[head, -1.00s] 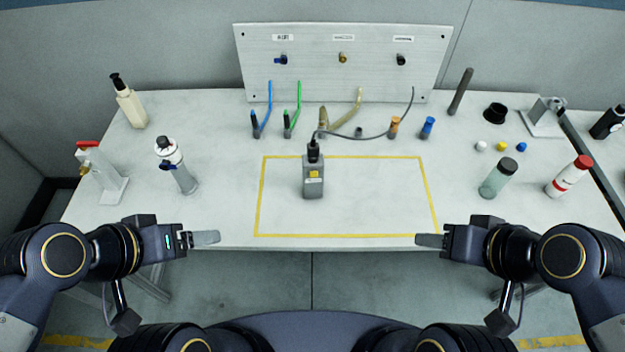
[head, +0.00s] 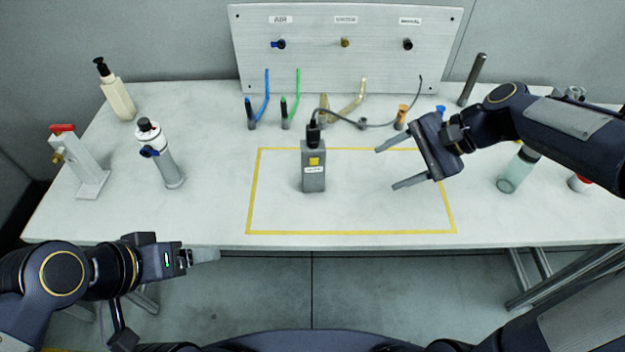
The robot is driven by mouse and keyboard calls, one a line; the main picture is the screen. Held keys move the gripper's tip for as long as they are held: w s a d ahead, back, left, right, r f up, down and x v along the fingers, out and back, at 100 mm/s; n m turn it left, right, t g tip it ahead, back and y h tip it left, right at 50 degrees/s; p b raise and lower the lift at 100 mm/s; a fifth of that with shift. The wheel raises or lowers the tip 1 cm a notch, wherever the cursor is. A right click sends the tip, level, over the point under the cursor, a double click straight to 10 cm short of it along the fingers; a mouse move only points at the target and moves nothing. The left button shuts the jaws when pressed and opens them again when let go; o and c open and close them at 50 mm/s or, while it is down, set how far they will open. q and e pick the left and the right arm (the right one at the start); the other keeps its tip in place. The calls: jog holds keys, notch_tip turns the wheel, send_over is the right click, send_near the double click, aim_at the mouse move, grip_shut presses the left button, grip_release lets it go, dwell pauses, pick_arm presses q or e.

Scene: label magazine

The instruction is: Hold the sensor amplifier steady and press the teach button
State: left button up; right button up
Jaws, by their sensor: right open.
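The sensor amplifier (head: 313,178) is a small grey box standing inside the yellow-taped rectangle on the table. A black plug and cable (head: 313,133) come out of its top. Its yellow teach button (head: 314,161) faces me, above a small white label. My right gripper (head: 384,168) is open and empty to the right of the amplifier, fingers pointing left toward it with a clear gap. My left gripper (head: 218,255) is at the table's front edge, left of and nearer than the amplifier; its fingers show edge-on, so its opening cannot be told.
Behind stands a metal panel (head: 345,72) with labelled ports. Blue and green tubes (head: 297,95) and a tan fitting stand before it. My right arm partly covers bottles at right.

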aim_at(318, 179)
jog(key=w+a+f+m+y+b, duration=0.1)
jog(key=w+f+m+y+b, duration=0.1)
jog(key=w+f, duration=0.2)
jog(key=w+a+f+m+y+b, duration=0.1)
jog(key=w+a+f+m+b, duration=0.1)
jog(key=w+f, duration=0.3)
jog(key=w+a+f+m+g+y+b, duration=0.1)
jog(key=w+a+f+m+y+b, duration=0.1)
jog(key=f, duration=0.8)
jog(key=shift+w+f+m+y+b, duration=0.15)
jog(key=shift+w+m+b, duration=0.35)
jog(key=shift+w, duration=0.25)
jog(key=shift+w+f+m+y+b, duration=0.15)
jog(key=shift+w+m+b, duration=0.3)
jog(key=shift+w, duration=0.25)
jog(key=shift+w+a+f, duration=0.1)
jog(key=shift+a+f, duration=0.1)
jog(key=shift+a, duration=0.3)
jog(key=b+x, duration=0.2)
jog(key=x, duration=0.5)
pick_arm(q)
notch_tip(318, 179, down, 12)
jog(key=shift+b, duration=0.35)
pick_arm(e)
jog(key=shift+x, duration=1)
jog(key=c, duration=0.7)
pick_arm(q)
grip_shut()
jog(key=shift+w, duration=0.1)
